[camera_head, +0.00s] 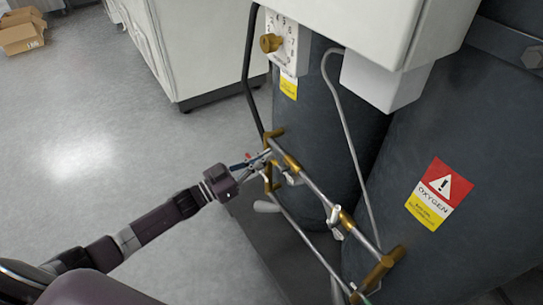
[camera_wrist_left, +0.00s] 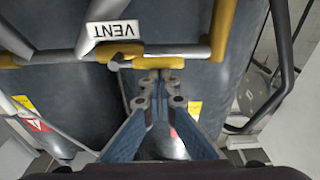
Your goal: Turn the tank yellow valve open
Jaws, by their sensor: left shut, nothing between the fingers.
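The tank (camera_head: 330,150) is a dark grey cylinder with metal piping in front of it. Yellow brass fittings sit along the pipe, one near its upper left end (camera_head: 291,163) and one lower right (camera_head: 346,221). In the left wrist view a yellow fitting (camera_wrist_left: 180,63) crosses just beyond my fingertips. My left gripper (camera_head: 264,158) is at the upper left end of the piping. Its blue fingers, also in the left wrist view (camera_wrist_left: 159,77), are shut and empty. I cannot tell whether the tips touch the fitting. My right gripper is out of view.
A second dark tank with a red and white OXYGEN label (camera_head: 440,190) stands at right. A VENT label (camera_wrist_left: 115,29) is by the pipe. Open floor (camera_head: 90,150) lies left.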

